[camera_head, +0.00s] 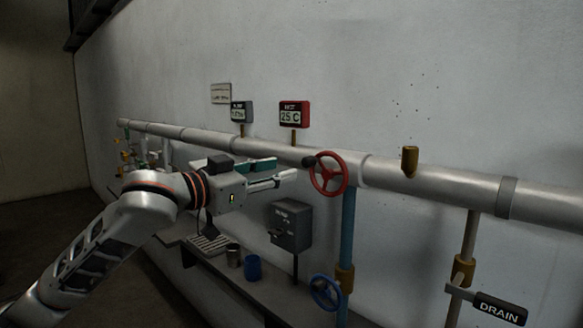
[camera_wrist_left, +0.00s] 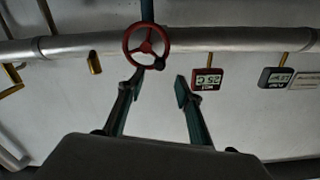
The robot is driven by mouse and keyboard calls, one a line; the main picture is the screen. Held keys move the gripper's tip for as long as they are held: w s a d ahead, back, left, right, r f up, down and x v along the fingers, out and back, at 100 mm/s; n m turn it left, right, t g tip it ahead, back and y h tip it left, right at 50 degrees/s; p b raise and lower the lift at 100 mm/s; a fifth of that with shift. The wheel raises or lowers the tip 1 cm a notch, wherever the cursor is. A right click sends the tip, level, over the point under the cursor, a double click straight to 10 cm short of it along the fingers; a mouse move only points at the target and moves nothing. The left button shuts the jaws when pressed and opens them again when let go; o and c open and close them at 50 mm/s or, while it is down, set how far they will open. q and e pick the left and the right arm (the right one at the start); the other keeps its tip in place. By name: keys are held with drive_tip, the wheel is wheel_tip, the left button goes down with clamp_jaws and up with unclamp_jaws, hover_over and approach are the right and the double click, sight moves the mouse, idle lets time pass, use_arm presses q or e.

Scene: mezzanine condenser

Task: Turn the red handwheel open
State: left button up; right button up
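The red handwheel (camera_head: 328,174) is a spoked wheel with a dark knob on its rim, mounted at the large grey pipe. It also shows in the left wrist view (camera_wrist_left: 146,44), upper middle, with the knob at its lower right. My left gripper (camera_head: 287,180) is just left of the wheel, pointing toward it. In the left wrist view its two fingers (camera_wrist_left: 158,84) stand apart with nothing between them. The fingertips are short of the wheel; whether the nearer finger touches the rim is hard to tell. My right gripper is in neither view.
The grey pipe (camera_head: 460,186) runs along the wall. A red 25 C display (camera_head: 293,115) stands above it.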

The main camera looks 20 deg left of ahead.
use_arm(q)
drive_tip(key=shift+v, duration=0.95)
drive_tip(key=w+d+f+n+g, duration=0.1)
drive_tip(key=w+f, duration=0.1)
drive_tip(key=f, duration=0.9)
drive_tip(key=w+d+f+n, duration=0.1)
drive_tip(key=w+f, duration=0.1)
drive_tip(key=f, duration=1)
drive_tip(key=s+f+g+y, duration=0.1)
drive_tip(key=s+f, duration=0.1)
drive_tip(key=f, duration=0.6)
drive_tip(key=s+f+g+y, duration=0.1)
drive_tip(key=s+f, duration=0.1)
drive_tip(key=f, duration=0.6)
drive_tip(key=s+d+f+g+y, duration=0.1)
drive_tip(key=s+d+f, duration=0.2)
drive_tip(key=s+f, duration=0.9)
drive_tip(key=s+d+f+g+y, duration=0.1)
drive_tip(key=s+d+f+g, duration=0.1)
drive_tip(key=s+f, duration=1)
wheel_tip(320, 180, down, 4)
drive_tip(key=shift+s+d+f+n+g, duration=0.2)
drive_tip(key=shift+s+d+n+g, duration=0.15)
drive_tip(key=shift+d, duration=0.3)
